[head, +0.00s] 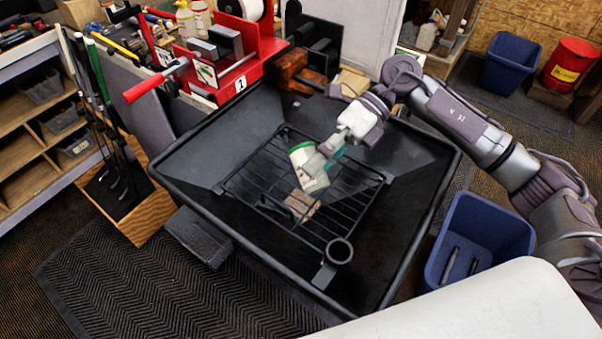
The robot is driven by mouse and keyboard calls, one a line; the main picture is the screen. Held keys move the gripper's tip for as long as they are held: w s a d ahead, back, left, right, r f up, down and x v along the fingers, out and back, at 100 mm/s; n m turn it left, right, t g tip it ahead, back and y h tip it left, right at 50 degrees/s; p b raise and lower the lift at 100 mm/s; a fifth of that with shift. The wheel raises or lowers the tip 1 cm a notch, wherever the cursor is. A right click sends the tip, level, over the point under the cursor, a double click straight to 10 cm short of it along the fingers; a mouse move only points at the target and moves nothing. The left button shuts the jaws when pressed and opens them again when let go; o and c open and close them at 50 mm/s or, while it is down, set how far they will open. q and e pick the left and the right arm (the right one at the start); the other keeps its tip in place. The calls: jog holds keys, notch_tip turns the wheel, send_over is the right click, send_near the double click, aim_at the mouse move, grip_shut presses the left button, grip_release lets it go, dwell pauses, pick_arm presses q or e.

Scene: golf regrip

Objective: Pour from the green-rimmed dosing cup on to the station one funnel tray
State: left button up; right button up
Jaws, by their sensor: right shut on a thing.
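The green-rimmed dosing cup (303,160) is pale, with its green rim at the upper left. My right gripper (322,160) is shut on it and holds it tilted above the middle of the tray. I cannot tell whether anything flows from the cup. The black funnel tray (225,147) is wide, with sloping walls and a dark wire rack (345,185) across its middle. The red clamp station with the number 1 plate (241,84) stands at the tray's far left edge. My left gripper is not in view.
A small brown block (303,204) lies at the rack, below the cup. A round black ring holder (339,251) sits at the rack's near corner. A blue bin (480,235) stands right of the tray. A wooden club stand (128,205) is at left.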

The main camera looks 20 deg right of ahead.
jog(key=shift+f+n+t+b, duration=0.15)
jog(key=shift+n+t+b, duration=0.15)
jog(key=shift+b, duration=0.3)
jog(key=shift+r+t+b, duration=0.2)
jog(key=shift+t+b, duration=0.2)
jog(key=shift+b, duration=0.05)
jog(key=shift+w+r+n+t+b, duration=0.2)
jog(key=shift+r+n+t+b, duration=0.25)
jog(key=shift+n+b, duration=0.4)
jog(key=shift+w+r+t+b, duration=0.1)
jog(key=shift+r+t+b, duration=0.35)
jog(key=shift+b, duration=0.4)
jog(key=shift+r+n, duration=0.35)
jog(key=shift+r, duration=0.1)
